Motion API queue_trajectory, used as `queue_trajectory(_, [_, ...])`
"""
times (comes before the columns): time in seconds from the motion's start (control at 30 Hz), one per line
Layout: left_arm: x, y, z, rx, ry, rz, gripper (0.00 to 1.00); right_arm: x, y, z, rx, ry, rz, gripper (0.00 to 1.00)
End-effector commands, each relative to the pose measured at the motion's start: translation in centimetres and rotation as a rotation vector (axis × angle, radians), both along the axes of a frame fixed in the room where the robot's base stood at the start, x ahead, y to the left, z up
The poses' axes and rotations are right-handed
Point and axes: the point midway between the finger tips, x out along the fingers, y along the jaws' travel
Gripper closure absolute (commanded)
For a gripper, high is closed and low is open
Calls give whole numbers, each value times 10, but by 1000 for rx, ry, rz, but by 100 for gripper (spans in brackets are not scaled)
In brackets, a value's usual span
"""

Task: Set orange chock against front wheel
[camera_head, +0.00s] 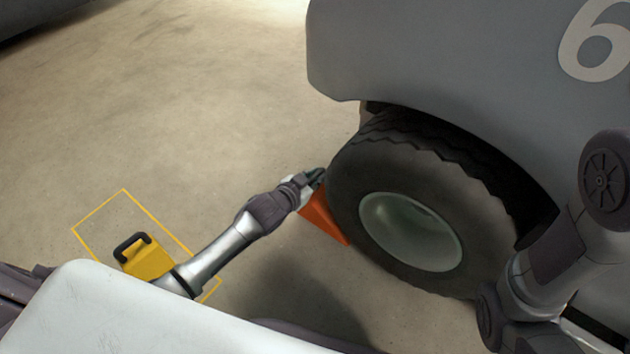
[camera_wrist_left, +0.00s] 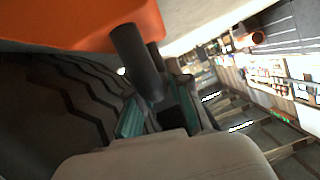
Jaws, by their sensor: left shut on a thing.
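The orange chock (camera_head: 322,220) is on the floor at the left side of the front wheel (camera_head: 410,215), its edge at the tyre; I cannot tell whether it fully touches. My left gripper (camera_head: 317,178) is at the top of the chock, beside the tyre. In the left wrist view the orange chock (camera_wrist_left: 80,22) fills the upper left, and its dark handle (camera_wrist_left: 137,62) lies between the fingers of my left gripper (camera_wrist_left: 158,115), which is shut on it. The tyre tread (camera_wrist_left: 60,100) is close on the left. My right gripper is not in view.
A yellow chock (camera_head: 148,258) with a black handle stands in a yellow floor outline (camera_head: 124,190) at the lower left. The grey cart body (camera_head: 440,60), marked 6, overhangs the wheel.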

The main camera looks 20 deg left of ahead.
Motion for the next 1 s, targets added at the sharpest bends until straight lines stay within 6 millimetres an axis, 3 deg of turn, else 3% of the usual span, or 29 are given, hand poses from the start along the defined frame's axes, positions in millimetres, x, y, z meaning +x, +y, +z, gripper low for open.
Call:
queue_trajectory(0.13, [1,0,-4,-2,-6,-1,100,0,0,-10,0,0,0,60])
queue_trajectory(0.47, [0,-1,-5,0,-4,-1,100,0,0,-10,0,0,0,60])
queue_trajectory(0.5, [-1,0,-8,2,2,-1,77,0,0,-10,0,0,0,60])
queue_trajectory(0.63, [-1,0,-8,2,1,-1,57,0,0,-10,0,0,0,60])
queue_trajectory(1.0, [-5,1,-3,0,-1,-1,57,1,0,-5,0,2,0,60])
